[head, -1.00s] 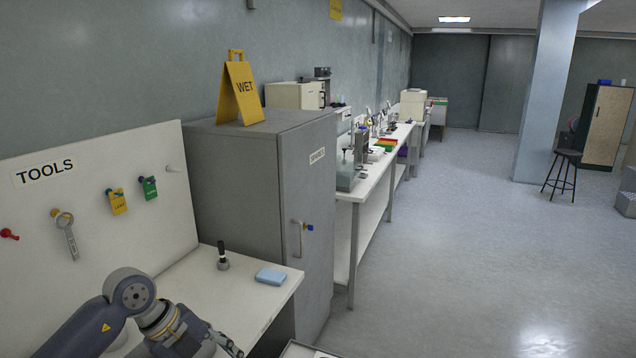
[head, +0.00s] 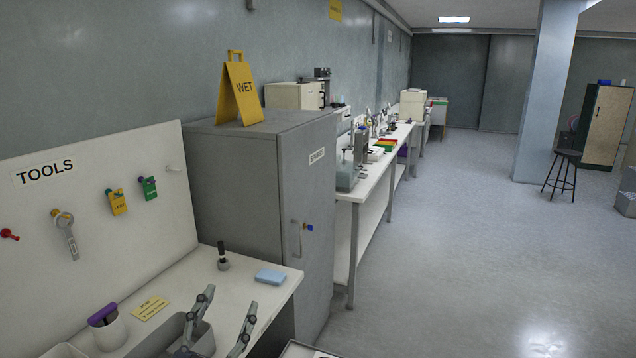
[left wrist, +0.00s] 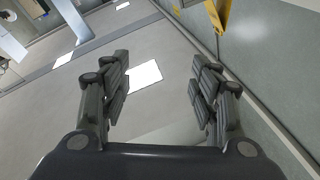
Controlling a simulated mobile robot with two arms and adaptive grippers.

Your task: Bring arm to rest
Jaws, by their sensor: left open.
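My left gripper (head: 222,328) shows at the bottom of the head view, in front of a grey bin on the white bench (head: 275,302). Its two fingers are spread apart and point up. In the left wrist view the left gripper (left wrist: 160,82) is open with nothing between its fingers. The rest of my left arm is out of the head view. My right gripper is in neither view.
The bench holds a grey bin (head: 204,341), a cup with a purple-topped item (head: 109,334), a yellow label, a blue sponge-like block (head: 271,277) and a black-handled tool (head: 222,258). A grey cabinet (head: 262,190) stands behind.

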